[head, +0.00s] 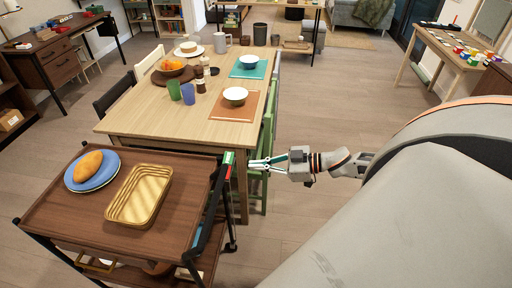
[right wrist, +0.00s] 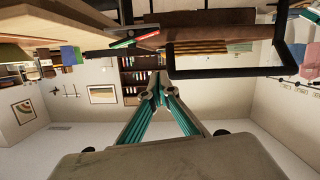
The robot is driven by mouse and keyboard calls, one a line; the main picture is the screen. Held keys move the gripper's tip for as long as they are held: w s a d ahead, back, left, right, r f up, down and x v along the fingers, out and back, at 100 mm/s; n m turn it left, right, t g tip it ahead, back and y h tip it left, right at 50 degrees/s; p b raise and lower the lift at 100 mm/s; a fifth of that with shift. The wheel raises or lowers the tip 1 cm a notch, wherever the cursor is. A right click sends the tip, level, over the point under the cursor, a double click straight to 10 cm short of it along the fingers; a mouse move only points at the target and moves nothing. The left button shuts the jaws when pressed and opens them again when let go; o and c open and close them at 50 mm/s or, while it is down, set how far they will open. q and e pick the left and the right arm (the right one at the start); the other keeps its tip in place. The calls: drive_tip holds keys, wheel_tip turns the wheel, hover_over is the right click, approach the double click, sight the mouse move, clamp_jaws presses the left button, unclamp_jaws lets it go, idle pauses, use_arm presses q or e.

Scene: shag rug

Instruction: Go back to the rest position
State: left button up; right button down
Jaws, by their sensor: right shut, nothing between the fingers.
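My right gripper (head: 262,163) is in the middle of the head view, beside the right end of the brown serving cart (head: 150,231) and near the close right corner of the dining table (head: 150,118). Its fingers point left. In the right wrist view its fingertips (right wrist: 159,82) are together with nothing between them. That view looks upside down, with furniture along the top. My left gripper does not show in either view.
The cart carries a blue plate (head: 105,176) with a bread-like item and a gold basket (head: 120,211). The table holds bowls, cups and mats. A green chair (head: 267,140) stands close beside my right gripper. Open floor (head: 345,105) lies to the right of the table.

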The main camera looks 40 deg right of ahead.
drive_tip(key=s+a+f+m+g+h, duration=0.1)
drive_tip(key=s+a+f+m+h, duration=0.4)
drive_tip(key=s+a+f, duration=0.9)
drive_tip(key=a+f+h, duration=0.2)
drive_tip(key=a+f, duration=0.1)
drive_tip(key=a, duration=0.1)
drive_tip(key=shift+s+f+h, duration=0.3)
drive_tip(key=shift+s+f, duration=0.05)
